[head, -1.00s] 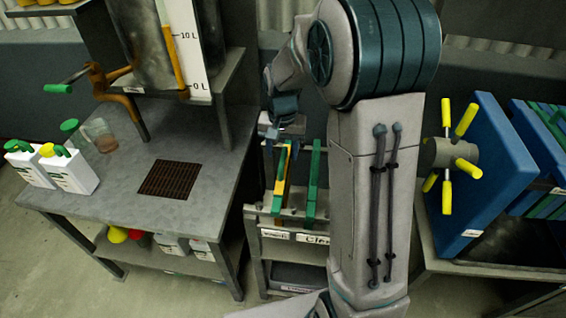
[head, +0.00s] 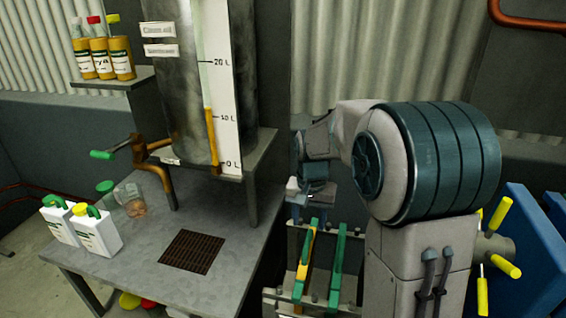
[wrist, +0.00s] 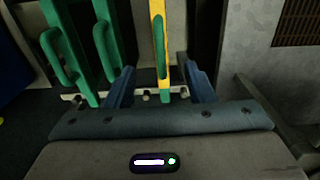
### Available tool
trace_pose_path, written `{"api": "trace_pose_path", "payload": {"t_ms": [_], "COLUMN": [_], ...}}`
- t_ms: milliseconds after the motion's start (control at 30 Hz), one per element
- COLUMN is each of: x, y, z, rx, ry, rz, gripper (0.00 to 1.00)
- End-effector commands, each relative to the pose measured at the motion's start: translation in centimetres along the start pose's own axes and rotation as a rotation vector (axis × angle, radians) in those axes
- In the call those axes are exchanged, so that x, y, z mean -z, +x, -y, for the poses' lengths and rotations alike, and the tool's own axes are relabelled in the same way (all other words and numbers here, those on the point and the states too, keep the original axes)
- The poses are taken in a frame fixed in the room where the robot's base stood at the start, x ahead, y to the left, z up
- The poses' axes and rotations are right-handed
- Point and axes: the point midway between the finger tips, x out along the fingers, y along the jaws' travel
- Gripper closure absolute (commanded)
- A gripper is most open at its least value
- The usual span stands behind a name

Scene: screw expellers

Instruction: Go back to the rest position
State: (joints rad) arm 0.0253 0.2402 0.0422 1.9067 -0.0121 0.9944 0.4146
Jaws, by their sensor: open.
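My gripper (wrist: 160,88) is open in the wrist view, its two blue fingers apart. A yellow-and-green handled tool (wrist: 159,45) shows between and beyond the fingers; I see no grip on it. In the head view, my gripper (head: 298,192) hangs above the yellow-and-green tool (head: 304,262) in a grey rack (head: 272,300). The arm is folded forward from the right, and the fingertips are too small there to judge.
Green handled tools (head: 338,262) stand beside the yellow one. A blue press with yellow handles (head: 505,267) stands right of my arm.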

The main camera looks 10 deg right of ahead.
Motion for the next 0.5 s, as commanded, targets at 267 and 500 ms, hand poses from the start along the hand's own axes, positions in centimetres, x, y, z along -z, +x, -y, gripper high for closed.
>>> {"api": "trace_pose_path", "payload": {"t_ms": [267,500], "x": [-3.2,-8.9], "y": [-2.9,-6.0], "z": [-1.4,-3.8], "rx": [0.012,0.028], "ry": [-0.063,-0.173], "rz": [-0.045,-0.117], "gripper": [0.51,0.51]}}
